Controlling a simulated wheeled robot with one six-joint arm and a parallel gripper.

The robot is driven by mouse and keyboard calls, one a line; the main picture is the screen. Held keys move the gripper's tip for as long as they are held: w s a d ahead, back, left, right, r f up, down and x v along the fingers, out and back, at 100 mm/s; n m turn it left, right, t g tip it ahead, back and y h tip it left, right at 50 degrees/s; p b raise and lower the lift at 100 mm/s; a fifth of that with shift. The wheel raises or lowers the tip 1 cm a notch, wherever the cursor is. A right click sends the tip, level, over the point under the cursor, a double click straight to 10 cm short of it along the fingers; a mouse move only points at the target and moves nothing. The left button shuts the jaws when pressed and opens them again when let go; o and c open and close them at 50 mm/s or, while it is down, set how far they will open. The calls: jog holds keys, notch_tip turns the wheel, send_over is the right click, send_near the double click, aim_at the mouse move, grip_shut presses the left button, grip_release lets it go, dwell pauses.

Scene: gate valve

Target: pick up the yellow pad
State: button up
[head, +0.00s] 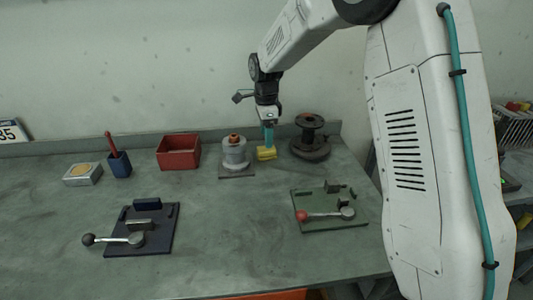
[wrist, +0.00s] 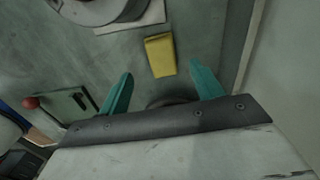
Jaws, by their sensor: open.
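The yellow pad (head: 266,153) is a small block on the grey table, between the white cylinder on its plate and the black spool. In the wrist view the yellow pad (wrist: 160,55) lies flat beyond the fingertips, between their lines and nearer the middle. My gripper (head: 268,138) points down just above the pad in the head view, and its teal fingers hide part of the pad's top. In the wrist view my gripper (wrist: 160,68) has its two teal fingers spread apart with nothing between the tips.
The white cylinder (head: 235,152) stands close left of the pad, and the black spool (head: 309,138) close right. A red bin (head: 178,152) is farther left. The green fixture plate (head: 328,210) and dark blue fixture plate (head: 142,230) lie nearer the front. The wall is close behind.

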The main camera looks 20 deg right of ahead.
aim_at(267, 152)
notch_tip(267, 152, down, 6)
jog(key=shift+w+d+f, duration=0.1)
jog(key=shift+f, duration=0.1)
jog(key=c, duration=1.1)
